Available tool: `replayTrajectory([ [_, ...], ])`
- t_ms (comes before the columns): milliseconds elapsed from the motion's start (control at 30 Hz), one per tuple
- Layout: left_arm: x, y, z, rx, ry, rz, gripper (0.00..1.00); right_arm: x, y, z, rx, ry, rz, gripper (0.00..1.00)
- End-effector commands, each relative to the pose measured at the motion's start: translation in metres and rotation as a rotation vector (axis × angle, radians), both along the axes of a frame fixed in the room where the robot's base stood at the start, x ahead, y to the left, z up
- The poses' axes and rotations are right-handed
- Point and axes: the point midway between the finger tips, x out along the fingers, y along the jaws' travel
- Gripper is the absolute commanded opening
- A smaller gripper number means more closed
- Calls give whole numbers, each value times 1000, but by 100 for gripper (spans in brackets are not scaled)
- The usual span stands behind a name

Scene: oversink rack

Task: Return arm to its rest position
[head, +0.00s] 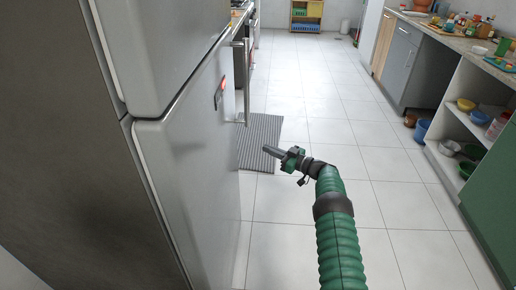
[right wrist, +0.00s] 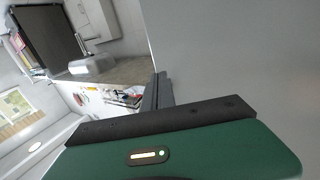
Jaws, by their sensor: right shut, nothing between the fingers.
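My right arm (head: 338,235) is green and reaches up from the bottom of the head view. My right gripper (head: 273,152) is shut and empty, pointing left towards the fridge front. It appears over the floor and the grey mat, apart from the fridge handle in the picture. In the right wrist view the dark fingers (right wrist: 157,92) are together beyond the green gripper body, with a plain grey surface filling the right side. My left gripper is not in view.
A grey fridge (head: 185,150) with a vertical handle (head: 247,82) stands close on the left. A striped mat (head: 262,135) lies on the white tiled floor (head: 310,110). Open shelves (head: 470,125) with bowls and a cluttered counter (head: 455,38) line the right. The middle aisle is clear.

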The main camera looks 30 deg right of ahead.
Motion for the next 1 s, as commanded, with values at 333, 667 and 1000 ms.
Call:
replayTrajectory([
  [333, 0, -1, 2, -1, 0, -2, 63, -5, -14, 6, -5, -2, -28, 0],
  [667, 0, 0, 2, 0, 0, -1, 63, 9, 36, 75, -25, 269, -579, 0],
  [1000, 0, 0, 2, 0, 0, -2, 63, -198, 221, -1, -142, 963, -537, 0],
])
